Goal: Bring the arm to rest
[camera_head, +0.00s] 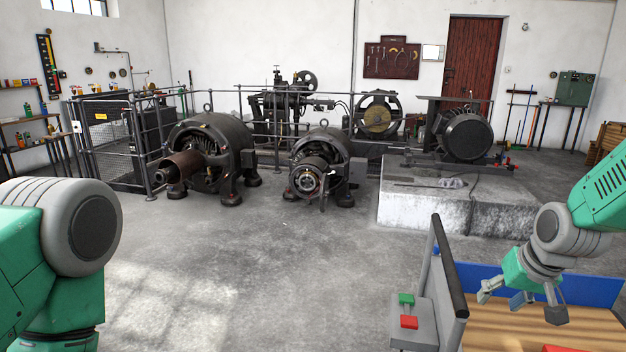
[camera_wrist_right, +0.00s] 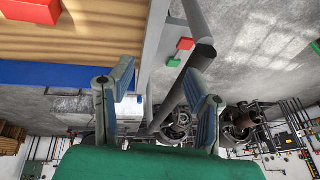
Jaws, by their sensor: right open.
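My right arm (camera_head: 600,190), green with a grey wrist, comes in from the right edge in the head view. My right gripper (camera_head: 522,298) points down above the wooden surface (camera_head: 490,336), near its blue back edge. In the right wrist view the two fingers (camera_wrist_right: 161,88) stand apart with nothing between them. My left arm (camera_head: 60,250) shows at the lower left as large green and grey links. My left gripper is out of view.
A dark rail (camera_head: 449,266) stands left of the wooden surface. A grey box carries a green button (camera_head: 406,299) and a red button (camera_head: 409,322). A red item (camera_wrist_right: 32,10) lies on the wood. Dynamos (camera_head: 210,150) stand beyond open floor (camera_head: 270,270).

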